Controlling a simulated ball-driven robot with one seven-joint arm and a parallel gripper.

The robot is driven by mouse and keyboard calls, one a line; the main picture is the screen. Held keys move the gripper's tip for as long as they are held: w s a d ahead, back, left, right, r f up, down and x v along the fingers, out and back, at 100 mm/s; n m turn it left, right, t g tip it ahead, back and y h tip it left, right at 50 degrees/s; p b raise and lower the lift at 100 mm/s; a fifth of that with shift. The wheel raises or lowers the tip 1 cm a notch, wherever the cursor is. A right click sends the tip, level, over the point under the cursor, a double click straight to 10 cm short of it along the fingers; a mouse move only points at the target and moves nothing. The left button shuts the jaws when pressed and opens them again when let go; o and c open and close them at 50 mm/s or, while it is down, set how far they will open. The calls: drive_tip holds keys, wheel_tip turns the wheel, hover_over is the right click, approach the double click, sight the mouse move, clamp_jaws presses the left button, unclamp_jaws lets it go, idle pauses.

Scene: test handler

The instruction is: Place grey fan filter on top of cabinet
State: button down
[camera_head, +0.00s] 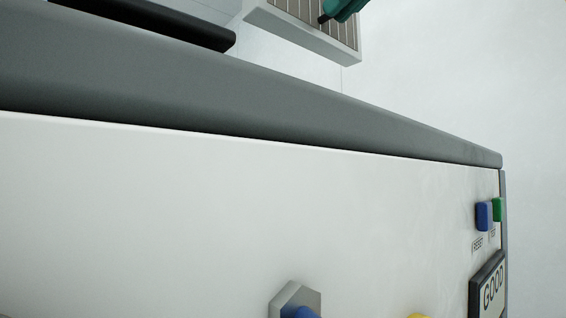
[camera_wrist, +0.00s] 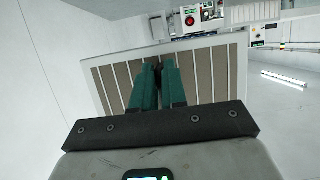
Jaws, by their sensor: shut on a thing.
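The grey fan filter (camera_wrist: 208,72) is a flat framed panel with brown slats and light bars. My gripper (camera_wrist: 158,72) has green fingers closed on it near its middle in the wrist view. In the head view the filter (camera_head: 283,22) shows at the top, tilted, with part of it cut off by the frame edge. A green finger of my gripper (camera_head: 336,12) touches it there. The cabinet (camera_head: 200,200) has a white front and a dark grey rounded top edge, and fills the lower part of the head view. The filter appears beyond that edge; its height over the top cannot be told.
A black bar (camera_head: 150,20) lies at the upper left behind the cabinet edge. Blue (camera_head: 483,215) and green (camera_head: 498,209) buttons and a GOOD sign (camera_head: 488,286) are on the cabinet front at the right. A red knob on a panel (camera_wrist: 191,21) shows far off in the wrist view.

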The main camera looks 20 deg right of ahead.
sight(335, 45)
drive_tip(key=shift+s+d+f, duration=0.15)
drive_tip(key=shift+f, duration=0.4)
drive_tip(key=w+f+p, duration=0.1)
drive_tip(key=w, duration=0.1)
drive_tip(key=w+f, duration=0.1)
drive_tip(key=w, duration=0.2)
drive_tip(key=w+f+p, duration=0.1)
drive_tip(key=w, duration=0.2)
drive_tip(key=shift+d+f+p, duration=0.1)
drive_tip(key=shift+f+p, duration=0.05)
drive_tip(key=shift+p, duration=0.2)
drive_tip(key=w+f, duration=0.2)
drive_tip(key=f, duration=0.1)
drive_tip(key=w+f+p, duration=0.1)
drive_tip(key=w+f, duration=0.1)
drive_tip(key=f, duration=0.1)
drive_tip(key=w+f+p, duration=0.1)
drive_tip(key=w+f, duration=0.1)
drive_tip(key=f, duration=0.1)
drive_tip(key=shift+s+f, duration=0.1)
drive_tip(key=shift+f, duration=0.25)
drive_tip(key=shift+f, duration=0.1)
drive_tip(key=shift+f, duration=0.35)
drive_tip(key=shift+f+b, duration=0.2)
drive_tip(key=shift+b, duration=0.1)
